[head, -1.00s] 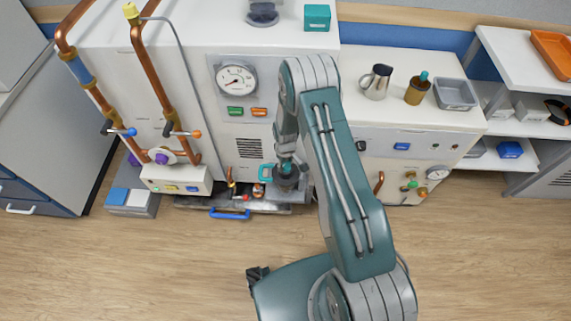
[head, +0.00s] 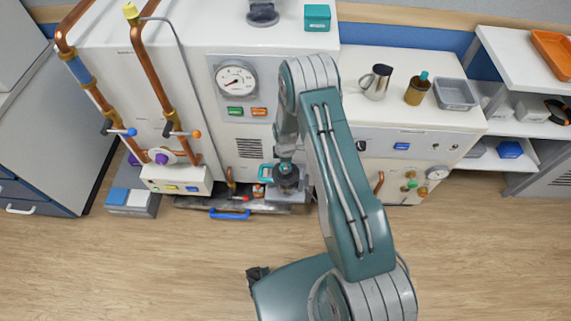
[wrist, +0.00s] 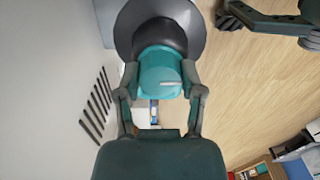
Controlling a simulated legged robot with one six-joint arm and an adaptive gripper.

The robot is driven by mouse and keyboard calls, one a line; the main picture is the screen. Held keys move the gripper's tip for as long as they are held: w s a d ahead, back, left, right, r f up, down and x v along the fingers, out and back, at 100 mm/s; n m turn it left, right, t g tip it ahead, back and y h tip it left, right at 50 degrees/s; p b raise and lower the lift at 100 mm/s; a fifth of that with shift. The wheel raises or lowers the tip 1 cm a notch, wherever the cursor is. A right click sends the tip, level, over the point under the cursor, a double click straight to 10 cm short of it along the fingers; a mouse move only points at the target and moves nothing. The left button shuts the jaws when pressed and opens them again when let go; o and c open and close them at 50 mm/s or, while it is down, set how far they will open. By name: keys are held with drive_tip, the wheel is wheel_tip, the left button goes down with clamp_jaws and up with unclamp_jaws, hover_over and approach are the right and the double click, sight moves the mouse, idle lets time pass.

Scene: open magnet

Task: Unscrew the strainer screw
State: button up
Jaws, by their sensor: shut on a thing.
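In the wrist view my gripper (wrist: 160,78) has its two fingers closed on the sides of a teal round knob with a white mark (wrist: 160,66), which appears to be the strainer screw. A black collar (wrist: 160,36) and a wide grey disc (wrist: 196,22) lie directly beyond the knob. In the head view my gripper (head: 286,171) is low in front of the white machine (head: 215,130), over a dark round part (head: 287,184). The knob is largely hidden there by my wrist. I cannot tell how far it is turned.
A teal loop handle (head: 265,173) is just left of my gripper. Copper pipes (head: 160,75) with small levers stand at left. The wooden floor (head: 150,265) in front is clear.

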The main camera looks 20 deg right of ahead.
drive_tip(key=shift+w+n, duration=0.25)
drive_tip(key=shift+n, duration=0.35)
drive_tip(key=o, duration=1)
drive_tip(key=shift+o, duration=0.8)
drive_tip(key=shift+a, duration=0.1)
drive_tip(key=shift+s, duration=0.1)
wheel_tip(320, 180, up, 12)
